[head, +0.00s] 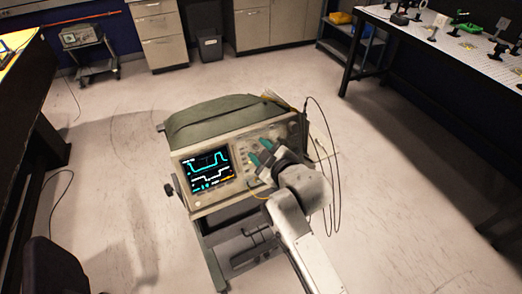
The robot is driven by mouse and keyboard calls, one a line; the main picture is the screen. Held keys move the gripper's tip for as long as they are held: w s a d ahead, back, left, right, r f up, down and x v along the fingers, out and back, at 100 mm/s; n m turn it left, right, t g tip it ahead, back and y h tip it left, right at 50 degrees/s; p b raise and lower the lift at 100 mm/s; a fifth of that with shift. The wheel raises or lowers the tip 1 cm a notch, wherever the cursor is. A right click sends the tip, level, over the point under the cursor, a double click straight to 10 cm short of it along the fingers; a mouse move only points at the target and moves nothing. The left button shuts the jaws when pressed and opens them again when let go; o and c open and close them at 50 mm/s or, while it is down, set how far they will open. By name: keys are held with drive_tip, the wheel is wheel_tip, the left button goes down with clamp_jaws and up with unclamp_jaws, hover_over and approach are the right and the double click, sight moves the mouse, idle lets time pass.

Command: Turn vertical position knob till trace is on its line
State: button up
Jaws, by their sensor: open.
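The oscilloscope (222,118) stands on a cart in the middle of the head view, its front facing me. Its lit screen (203,166) shows a cyan trace with a dip in the upper part and a paler stepped trace below; whether either lies on a line is too small to tell. The control panel (290,128) with several small knobs is right of the screen. My gripper (259,154) is open in front of this panel, its teal-tipped fingers pointing toward it. My gripper and arm hide part of the panel. I cannot tell which knob is the vertical position knob or whether a finger touches one.
Dark cables (335,165) hang at the oscilloscope's right side. The cart's frame (212,262) is below it. A dark bench (22,100) stands at left and a table with optics parts (440,45) at right. Open floor (110,130) lies around the cart.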

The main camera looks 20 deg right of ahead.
clamp_jaws()
drive_tip(key=shift+m, duration=0.3)
idle(0.3)
drive_tip(key=m, duration=0.3)
drive_tip(key=shift+a+m+h, duration=0.1)
drive_tip(key=shift+m+h, duration=0.2)
drive_tip(key=m+b, duration=0.1)
drive_tip(key=m, duration=0.3)
drive_tip(key=shift+f, duration=0.1)
drive_tip(key=m+h+b, duration=0.1)
drive_tip(key=m, duration=0.3)
drive_tip(key=shift+m+b, duration=0.95)
drive_tip(key=shift+m, duration=1.35)
drive_tip(key=shift+h, duration=0.3)
